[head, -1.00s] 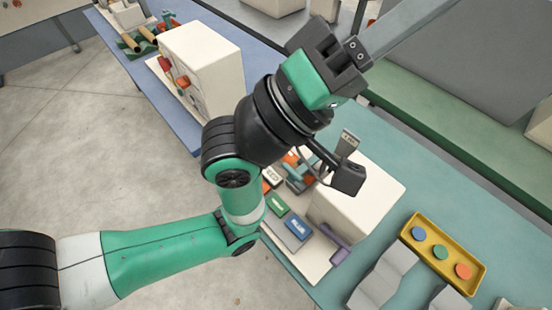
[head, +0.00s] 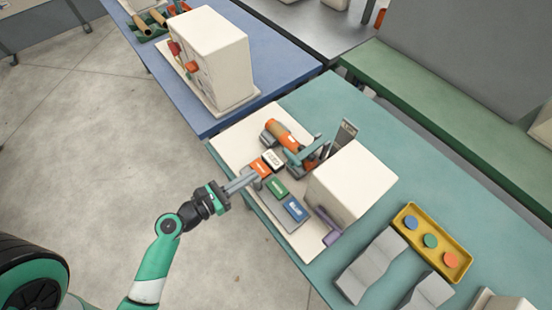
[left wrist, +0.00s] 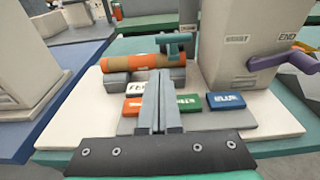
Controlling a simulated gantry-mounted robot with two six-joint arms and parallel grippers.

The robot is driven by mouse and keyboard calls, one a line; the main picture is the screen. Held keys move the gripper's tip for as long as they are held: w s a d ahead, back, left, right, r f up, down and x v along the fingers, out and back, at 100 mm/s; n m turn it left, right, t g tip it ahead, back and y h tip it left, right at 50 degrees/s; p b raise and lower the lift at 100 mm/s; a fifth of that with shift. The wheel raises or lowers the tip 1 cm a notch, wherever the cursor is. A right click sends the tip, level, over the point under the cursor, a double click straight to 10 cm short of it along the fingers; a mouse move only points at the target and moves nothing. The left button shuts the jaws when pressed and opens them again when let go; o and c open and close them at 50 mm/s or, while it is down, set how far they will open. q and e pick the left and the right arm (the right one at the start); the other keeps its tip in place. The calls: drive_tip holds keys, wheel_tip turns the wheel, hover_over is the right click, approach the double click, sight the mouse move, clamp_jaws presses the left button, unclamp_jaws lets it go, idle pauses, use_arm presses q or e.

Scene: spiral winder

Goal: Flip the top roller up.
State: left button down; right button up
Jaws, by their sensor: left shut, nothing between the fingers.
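The spiral winder is a cream housing (head: 345,185) on a cream base plate (head: 232,146), with an orange and tan roller (head: 283,132) lying across grey supports. A teal bracket or bar (head: 300,155) sits at the roller's housing end; I cannot tell which part is the top roller. The roller (left wrist: 140,62) and teal part (left wrist: 178,45) also show in the left wrist view. My left gripper (head: 256,173) is shut and empty, its tips over the button row on the side facing my arm. In the wrist view the fingers (left wrist: 159,78) point toward the roller. My right gripper is out of view.
White, orange, green (head: 276,188) and blue (head: 295,208) labelled buttons line the base plate's front. A purple lever (head: 328,230) is on the housing. A yellow tray (head: 408,214) with coloured discs and grey sheets (head: 372,265) lie right. Another cream machine (head: 215,55) stands on the blue table.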

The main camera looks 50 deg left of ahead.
use_arm(q)
drive_tip(key=shift+w, duration=0.1)
drive_tip(key=w+f, duration=0.1)
drive_tip(key=w, duration=0.8)
drive_tip(key=shift+w+f, duration=0.2)
drive_tip(key=shift+w, duration=0.2)
drive_tip(key=shift+a, duration=0.1)
